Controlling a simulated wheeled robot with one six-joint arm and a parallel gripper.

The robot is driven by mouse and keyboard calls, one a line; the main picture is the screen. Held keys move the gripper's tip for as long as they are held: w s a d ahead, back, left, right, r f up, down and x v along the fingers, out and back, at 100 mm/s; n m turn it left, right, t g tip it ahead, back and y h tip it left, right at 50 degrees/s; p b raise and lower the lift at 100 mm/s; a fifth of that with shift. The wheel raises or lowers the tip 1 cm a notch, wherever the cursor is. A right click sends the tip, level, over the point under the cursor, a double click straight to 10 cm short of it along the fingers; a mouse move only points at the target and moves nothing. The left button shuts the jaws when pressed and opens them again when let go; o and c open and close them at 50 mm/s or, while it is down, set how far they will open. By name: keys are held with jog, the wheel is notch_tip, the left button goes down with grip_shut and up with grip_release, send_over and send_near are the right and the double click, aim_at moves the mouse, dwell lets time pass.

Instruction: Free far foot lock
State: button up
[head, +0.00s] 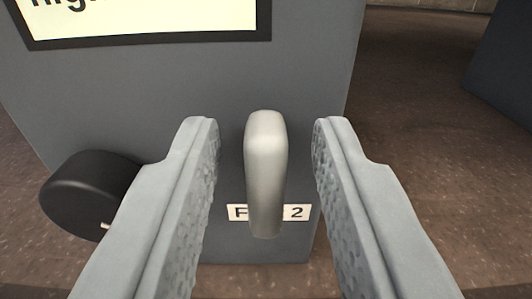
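A pale grey, rounded lever handle (265,170) stands upright in front of a grey panel in the middle of the head view. My gripper (265,135) is open, with one finger on each side of the handle and a visible gap on both sides. The fingers do not touch the handle. A white label (297,212) sits behind the handle's lower part. It shows an "F" and a "2", and the handle hides its middle. I cannot tell from this view whether the handle is the far foot lock.
The grey panel (180,90) carries a black-framed sign (145,18), cut off at the top. A black round knob (88,193) sticks out at the left, near my left finger. Brown floor (410,110) is open at the right, with a dark block (508,70) beyond.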

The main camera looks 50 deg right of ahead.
grip_shut()
jog(key=shift+m, duration=0.4)
jog(key=m, duration=0.3)
jog(key=shift+s+d+m, duration=0.15)
jog(key=shift+s+m, duration=0.05)
jog(key=shift+m, duration=0.2)
jog(key=m, duration=0.9)
jog(key=shift+s+d+f, duration=0.2)
jog(key=shift+s+f, duration=0.1)
jog(key=shift+f, duration=0.1)
jog(key=shift+f+m, duration=0.15)
jog(key=shift+m, duration=0.95)
jog(key=shift+f+m, duration=0.1)
jog(key=shift+m, duration=1)
jog(key=shift+s, duration=0.1)
